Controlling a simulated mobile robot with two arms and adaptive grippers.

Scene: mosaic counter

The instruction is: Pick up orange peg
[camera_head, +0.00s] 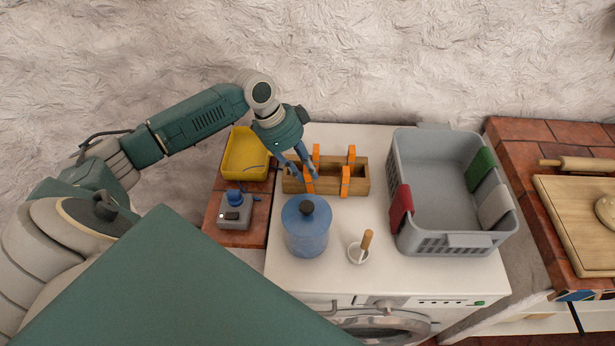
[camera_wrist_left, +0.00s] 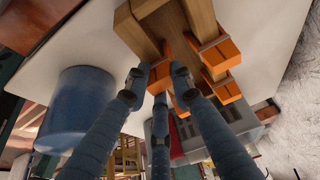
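Several orange pegs sit on the rims of a wooden box (camera_head: 327,187) on the white top. The near-left orange peg (camera_head: 308,185) is at my left gripper (camera_head: 299,172), which reaches down from above. In the left wrist view, that peg (camera_wrist_left: 160,77) lies between the fingertips of my left gripper (camera_wrist_left: 158,82), still at the box's wooden wall. The fingertips stand apart on both sides of it; firm contact is not clear. Other orange pegs (camera_wrist_left: 215,55) are close to the right. My right gripper is not in view.
A blue lidded jar (camera_head: 307,235) stands in front of the box, with a small white cup (camera_head: 358,253) beside it. A grey basket (camera_head: 440,230) is to the right. A yellow tray (camera_head: 243,163) and grey device (camera_head: 236,212) are on the left.

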